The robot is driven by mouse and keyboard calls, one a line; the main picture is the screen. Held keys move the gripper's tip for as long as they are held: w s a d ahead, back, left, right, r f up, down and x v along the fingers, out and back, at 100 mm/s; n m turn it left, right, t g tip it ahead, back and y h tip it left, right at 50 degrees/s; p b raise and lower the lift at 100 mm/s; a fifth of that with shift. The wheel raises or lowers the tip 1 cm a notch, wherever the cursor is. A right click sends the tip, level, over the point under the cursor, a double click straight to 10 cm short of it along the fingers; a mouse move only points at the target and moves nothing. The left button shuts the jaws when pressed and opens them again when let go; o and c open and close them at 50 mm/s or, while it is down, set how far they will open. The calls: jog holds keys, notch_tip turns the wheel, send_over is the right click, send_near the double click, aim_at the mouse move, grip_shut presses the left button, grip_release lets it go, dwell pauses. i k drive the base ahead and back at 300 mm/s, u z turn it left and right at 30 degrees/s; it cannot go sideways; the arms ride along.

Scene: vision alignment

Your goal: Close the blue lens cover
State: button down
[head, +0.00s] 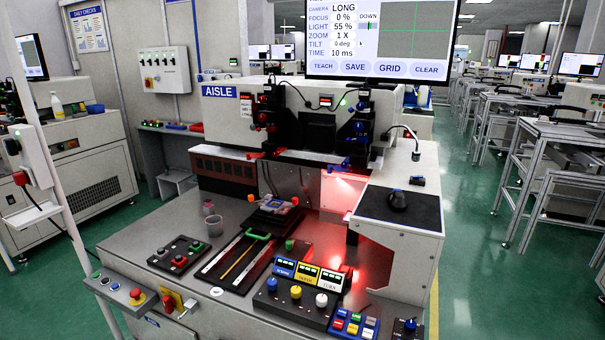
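A grey machine labelled AISLE (225,92) stands in the middle of the head view. On the right side of its front, a small blue part (345,163) sticks out low, below a dark vertical assembly; it may be the blue lens cover, but it is too small to tell if it is open or shut. More small blue parts (362,106) sit higher on the same assembly. A matching assembly with red parts (264,100) is on the left. My gripper is not in view.
A monitor (380,40) hangs above. Green floor is open at right.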

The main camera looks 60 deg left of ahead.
aim_at(338, 168)
jog(key=u, duration=0.05)
jog(key=k, duration=0.1)
jog(key=u, duration=1.85)
jog(key=i, duration=1)
jog(key=u, duration=0.5)
jog(key=k, duration=0.55)
jog(key=u, duration=1.2)
jog(key=i, duration=0.95)
jog(key=z, duration=0.75)
jog(key=i, duration=0.4)
jog(key=z, duration=0.4)
